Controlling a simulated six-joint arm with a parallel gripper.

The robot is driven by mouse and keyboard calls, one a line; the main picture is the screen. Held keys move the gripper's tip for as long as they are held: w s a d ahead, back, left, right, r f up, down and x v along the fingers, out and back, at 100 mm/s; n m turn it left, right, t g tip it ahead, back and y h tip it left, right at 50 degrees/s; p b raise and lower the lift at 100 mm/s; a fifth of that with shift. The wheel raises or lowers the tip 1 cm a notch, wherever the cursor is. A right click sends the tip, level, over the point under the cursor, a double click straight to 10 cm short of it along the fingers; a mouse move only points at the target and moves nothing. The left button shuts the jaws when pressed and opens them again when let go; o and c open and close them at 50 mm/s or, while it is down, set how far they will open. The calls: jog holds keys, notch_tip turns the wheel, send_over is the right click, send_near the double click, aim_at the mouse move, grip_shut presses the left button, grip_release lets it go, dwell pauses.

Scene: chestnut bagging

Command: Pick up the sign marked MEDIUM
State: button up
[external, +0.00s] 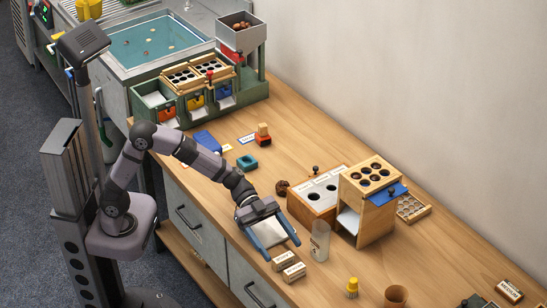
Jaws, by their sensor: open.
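My gripper (282,250) is open, its two blue fingers spread low over the front edge of the wooden bench. Two small wooden blocks with white labels lie just beyond the fingertips: one nearer block (285,260) and one in front of it (293,272). Another labelled wooden block (508,291) lies at the far lower right. The lettering on all three is too small to read, so I cannot tell which is marked MEDIUM. A white flat thing (270,233) lies under and between the fingers, partly hidden by my gripper.
A clear cylinder (320,241) stands right of the labelled blocks.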

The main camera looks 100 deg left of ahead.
aim_at(294, 267)
jog(key=shift+f+b+x, duration=0.2)
jog(key=shift+b+x, duration=0.7)
jog(key=shift+x, duration=1.5)
jog(key=shift+w+d+f, duration=0.1)
jog(key=shift+w+d, duration=0.25)
jog(key=shift+d, duration=0.05)
jog(key=c, duration=1.1)
